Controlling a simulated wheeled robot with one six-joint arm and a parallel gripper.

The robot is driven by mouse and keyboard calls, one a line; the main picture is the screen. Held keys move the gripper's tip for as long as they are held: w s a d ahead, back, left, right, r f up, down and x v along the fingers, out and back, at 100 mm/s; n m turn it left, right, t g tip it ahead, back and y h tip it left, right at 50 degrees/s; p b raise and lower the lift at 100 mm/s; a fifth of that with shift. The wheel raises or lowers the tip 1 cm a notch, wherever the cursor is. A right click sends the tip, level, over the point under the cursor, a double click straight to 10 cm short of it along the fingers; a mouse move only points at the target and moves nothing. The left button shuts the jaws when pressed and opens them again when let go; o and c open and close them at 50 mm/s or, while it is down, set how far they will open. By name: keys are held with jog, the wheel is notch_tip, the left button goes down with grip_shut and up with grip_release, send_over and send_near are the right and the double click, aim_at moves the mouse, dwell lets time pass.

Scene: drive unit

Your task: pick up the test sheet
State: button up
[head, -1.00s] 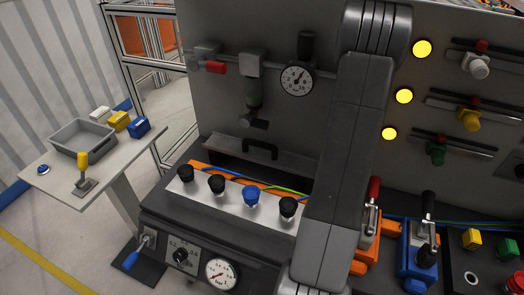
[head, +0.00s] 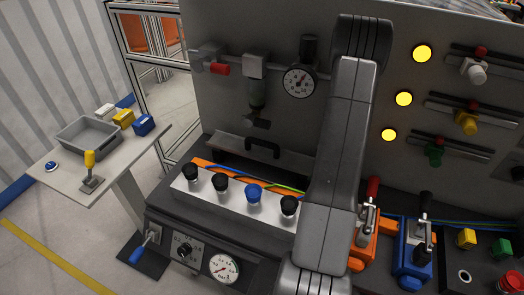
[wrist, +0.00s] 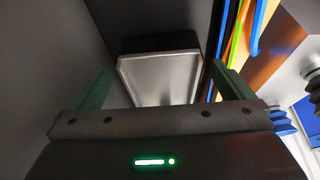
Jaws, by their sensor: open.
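A flat grey metal piece with a pale rim (wrist: 160,80), which looks like the test sheet, shows in the middle of the wrist view. A dark block (wrist: 160,43) is directly beyond it. My gripper (wrist: 161,76) is open, with one green finger at the left of the grey piece and one at the right. I see no clear contact, and the distance to it is hard to judge. In the head view my arm covers the centre right, and the gripper is hidden. I cannot pick out the sheet there.
Orange, green and blue cables (wrist: 236,40) run close by the right finger. In the head view, a silver block with several knobs (head: 230,205) and a black handle (head: 262,148) are left of my arm. Levers (head: 415,250) stand to its right. A side table (head: 112,165) holds a grey bin.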

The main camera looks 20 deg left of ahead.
jog(key=c, duration=2)
jog(key=shift+r, duration=0.2)
